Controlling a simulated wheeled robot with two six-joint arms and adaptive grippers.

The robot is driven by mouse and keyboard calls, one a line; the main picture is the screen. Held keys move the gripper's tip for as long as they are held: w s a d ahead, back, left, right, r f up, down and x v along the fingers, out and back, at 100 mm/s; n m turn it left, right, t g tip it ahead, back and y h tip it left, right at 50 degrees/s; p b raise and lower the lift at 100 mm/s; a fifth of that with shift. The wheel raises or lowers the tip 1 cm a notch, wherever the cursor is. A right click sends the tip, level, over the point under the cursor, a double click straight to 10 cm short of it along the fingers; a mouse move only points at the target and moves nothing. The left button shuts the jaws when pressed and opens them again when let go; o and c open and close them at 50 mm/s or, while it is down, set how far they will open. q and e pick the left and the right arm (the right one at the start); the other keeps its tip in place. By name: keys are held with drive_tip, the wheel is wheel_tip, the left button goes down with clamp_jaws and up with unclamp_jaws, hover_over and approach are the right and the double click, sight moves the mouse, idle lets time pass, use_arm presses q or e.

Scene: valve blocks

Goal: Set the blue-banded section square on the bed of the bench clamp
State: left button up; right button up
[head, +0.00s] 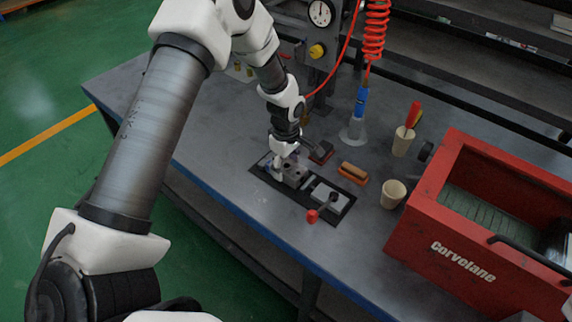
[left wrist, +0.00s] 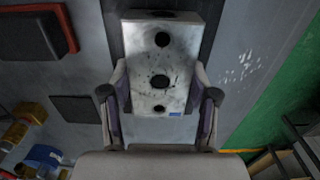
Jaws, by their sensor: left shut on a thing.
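My left gripper (head: 281,168) is low over the dark base plate of the bench clamp (head: 345,211), at its left end. In the left wrist view its two fingers (left wrist: 160,78) stand on either side of a pale grey block (left wrist: 145,92) with dark round holes and a small blue patch near its lower edge. The grey block (head: 296,177) also shows beside the fingers in the head view, partly hidden by them. I cannot tell whether it touches the clamp bed. A grey clamp part (head: 328,196) and a red knob (head: 311,216) are to its right.
A wooden brush (head: 353,173), a beige cup (head: 393,194) and a cup with a red-handled tool (head: 403,140) stand right of the clamp. A red Corvelane crate (head: 440,228) fills the right. A gauge panel (head: 318,45) stands behind. The front left bench top is clear.

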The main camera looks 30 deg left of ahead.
sight(286, 165)
use_arm(q)
drive_tip(key=o, duration=1.6)
drive_tip(key=shift+f, duration=0.1)
wheel_tip(286, 165, up, 12)
drive_tip(key=shift+r+b, duration=0.15)
drive_tip(key=shift+b, duration=0.5)
